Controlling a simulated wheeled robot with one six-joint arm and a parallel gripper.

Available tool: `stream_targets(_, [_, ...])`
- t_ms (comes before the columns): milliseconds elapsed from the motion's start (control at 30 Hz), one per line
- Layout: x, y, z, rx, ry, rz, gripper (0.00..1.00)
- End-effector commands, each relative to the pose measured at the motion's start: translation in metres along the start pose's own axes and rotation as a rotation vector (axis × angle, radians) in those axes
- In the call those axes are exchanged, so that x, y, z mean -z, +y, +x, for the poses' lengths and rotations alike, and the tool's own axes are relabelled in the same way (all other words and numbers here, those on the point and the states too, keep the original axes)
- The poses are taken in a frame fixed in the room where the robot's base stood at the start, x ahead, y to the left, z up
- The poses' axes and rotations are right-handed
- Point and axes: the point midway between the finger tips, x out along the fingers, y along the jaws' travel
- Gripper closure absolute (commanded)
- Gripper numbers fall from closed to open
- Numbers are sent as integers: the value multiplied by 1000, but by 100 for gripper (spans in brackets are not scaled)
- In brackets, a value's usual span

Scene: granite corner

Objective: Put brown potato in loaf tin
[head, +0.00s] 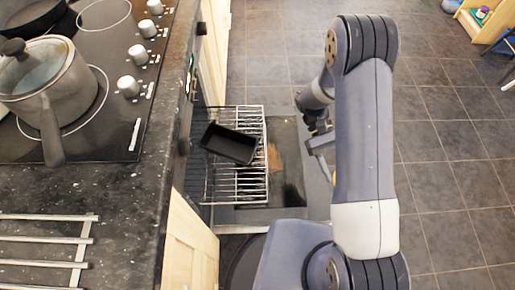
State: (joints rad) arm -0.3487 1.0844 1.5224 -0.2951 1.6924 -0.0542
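The black loaf tin (228,143) sits tilted in the picture on the pulled-out wire rack (252,195) of the open oven. Its inside looks dark and I see nothing in it. I cannot make out the brown potato for sure; a small brown patch shows just right of the rack, too unclear to name. My gripper (320,128) is to the right of the rack and the tin, over the far edge of the open oven door. My own arm partly hides it, and its fingers are too small and dark to read.
The open oven door (286,135) lies below the rack. To the left is the dark worktop (110,200) with a hob, a lidded pot (45,85) and a metal rack (45,240). Tiled floor (450,150) is clear at right. A wooden shelf stands at the top right.

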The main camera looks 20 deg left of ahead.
Motion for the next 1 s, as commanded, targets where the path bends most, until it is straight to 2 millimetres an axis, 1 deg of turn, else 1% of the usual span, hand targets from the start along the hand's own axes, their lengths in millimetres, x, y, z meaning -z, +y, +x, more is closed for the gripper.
stream_targets(33, [9, -11, 3, 74, -8, 30, 77])
stream_targets(200, [23, -50, 2, 335, -37, 138, 77])
stream_targets(367, [35, -87, -6, 577, -62, 239, 77])
stream_targets(467, [42, -109, -14, 727, -78, 302, 77])
stream_targets(700, [58, -156, -43, 1078, -116, 449, 77])
stream_targets(800, [64, -172, -58, 1217, -131, 507, 77])
stream_targets(1000, [76, -196, -93, 1481, -158, 615, 77])
